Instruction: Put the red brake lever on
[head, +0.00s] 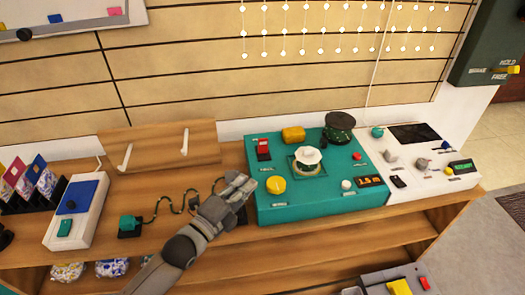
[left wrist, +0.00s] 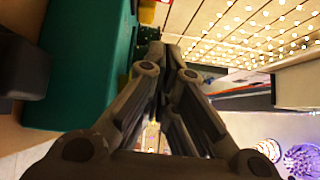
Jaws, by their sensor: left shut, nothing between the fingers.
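The red brake lever (head: 263,143) appears to be the red switch at the back left of the teal control box (head: 310,208). It looks upright; its small label cannot be read. My left gripper (head: 244,184) is shut and empty, at the box's left edge, in front of the red lever and apart from it. My right gripper is in neither view.
The box also carries a yellow knob (head: 275,185), a white knob (head: 308,156), a yellow block (head: 293,134) and a dark green cap (head: 339,127). A white panel (head: 440,183) stands right. A black coiled cord (head: 175,200) and a blue-topped white device (head: 77,205) lie left.

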